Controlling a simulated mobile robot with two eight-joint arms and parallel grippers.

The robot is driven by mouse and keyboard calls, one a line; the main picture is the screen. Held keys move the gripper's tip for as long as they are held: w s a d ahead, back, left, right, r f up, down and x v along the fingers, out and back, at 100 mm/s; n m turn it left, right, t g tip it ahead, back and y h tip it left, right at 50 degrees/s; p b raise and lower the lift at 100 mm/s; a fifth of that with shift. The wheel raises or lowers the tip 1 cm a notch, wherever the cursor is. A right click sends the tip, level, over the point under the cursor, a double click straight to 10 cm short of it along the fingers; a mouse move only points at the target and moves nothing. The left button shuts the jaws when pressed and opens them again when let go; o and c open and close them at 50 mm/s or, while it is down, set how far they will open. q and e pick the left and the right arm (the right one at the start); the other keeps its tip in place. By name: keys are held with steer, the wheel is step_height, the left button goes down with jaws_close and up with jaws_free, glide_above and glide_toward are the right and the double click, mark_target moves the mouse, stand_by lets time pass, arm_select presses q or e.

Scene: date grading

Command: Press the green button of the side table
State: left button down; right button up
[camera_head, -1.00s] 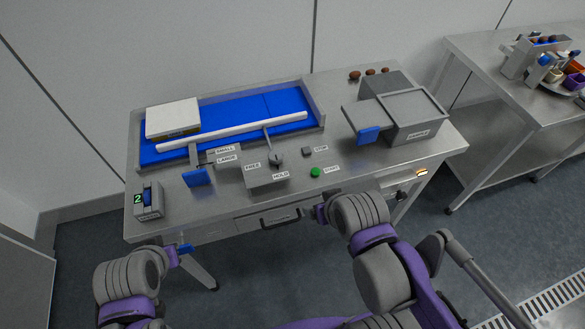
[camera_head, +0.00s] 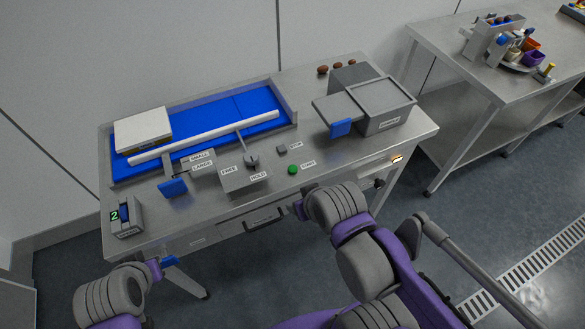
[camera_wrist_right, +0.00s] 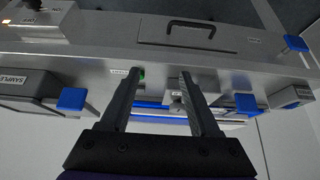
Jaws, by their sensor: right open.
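The round green button (camera_head: 292,170), labelled START, sits on the top of the near steel table (camera_head: 340,165), close to its front edge. It also shows partly in the right wrist view (camera_wrist_right: 141,74), beside the tip of the left-hand finger. My right gripper (camera_wrist_right: 157,75) is open and empty, its fingers pointing towards the table. In the head view its fingers are mostly hidden by my wrist, just in front of the table edge near the button. My left gripper (camera_head: 156,267) is low in front of the table's left part; its fingers cannot be made out.
A dark STOP button (camera_head: 281,149) lies behind the green one. A FREE/HOLD lever box (camera_head: 243,181) stands to its left, a grey SAMPLE box (camera_head: 382,108) to its right. A drawer handle (camera_head: 264,219) is below. Another steel table (camera_head: 500,85) stands at right.

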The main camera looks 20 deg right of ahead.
jaws_close()
stand_by(1.4)
